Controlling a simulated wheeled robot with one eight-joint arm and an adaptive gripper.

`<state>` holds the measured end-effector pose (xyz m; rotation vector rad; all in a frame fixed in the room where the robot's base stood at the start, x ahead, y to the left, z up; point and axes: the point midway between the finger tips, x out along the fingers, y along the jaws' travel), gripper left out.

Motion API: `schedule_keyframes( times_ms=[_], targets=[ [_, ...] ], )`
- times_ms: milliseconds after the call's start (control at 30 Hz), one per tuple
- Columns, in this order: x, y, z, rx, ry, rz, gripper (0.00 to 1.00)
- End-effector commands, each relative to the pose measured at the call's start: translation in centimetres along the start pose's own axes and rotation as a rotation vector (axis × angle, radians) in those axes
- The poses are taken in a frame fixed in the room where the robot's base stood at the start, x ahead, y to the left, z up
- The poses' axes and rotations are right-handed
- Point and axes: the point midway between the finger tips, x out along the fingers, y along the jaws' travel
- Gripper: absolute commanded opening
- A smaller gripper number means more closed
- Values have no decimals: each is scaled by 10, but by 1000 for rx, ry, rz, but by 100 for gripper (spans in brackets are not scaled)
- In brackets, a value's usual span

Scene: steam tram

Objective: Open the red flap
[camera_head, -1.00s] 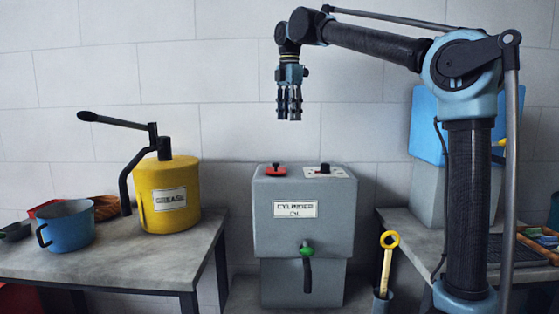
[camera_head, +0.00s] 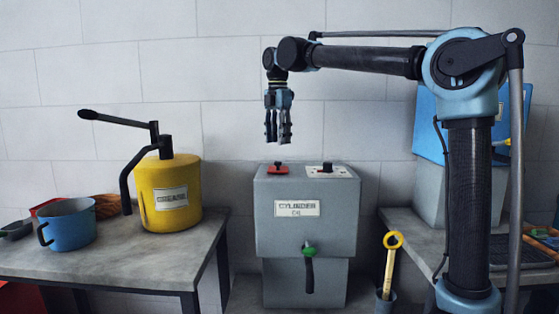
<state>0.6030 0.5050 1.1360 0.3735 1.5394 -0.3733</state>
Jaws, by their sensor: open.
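The red flap (camera_head: 278,169) is a small red plate with a dark knob on the top left of the grey cylinder oil box (camera_head: 335,235). It lies flat on the box top. My gripper (camera_head: 278,140) hangs pointing down just above the red flap, with a small gap seen between its fingertips and the knob. The fingers are open and hold nothing. Whether the gripper is exactly over the flap in depth is hard to tell.
A white plate with a black knob (camera_head: 326,169) sits beside the flap. A green-knobbed lever (camera_head: 309,250) is on the box front. A yellow grease pot (camera_head: 165,215) and blue mug (camera_head: 68,226) stand on the left table. A yellow-handled tool (camera_head: 390,262) stands at right.

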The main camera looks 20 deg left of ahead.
Motion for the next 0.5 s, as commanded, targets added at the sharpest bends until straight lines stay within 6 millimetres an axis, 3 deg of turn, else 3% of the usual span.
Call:
schedule_keyframes(
  times_ms=[300,500],
  targets=[
    [52,0,0,1,0,0,41],
    [72,0,1,2,0,0,41]
  ],
)
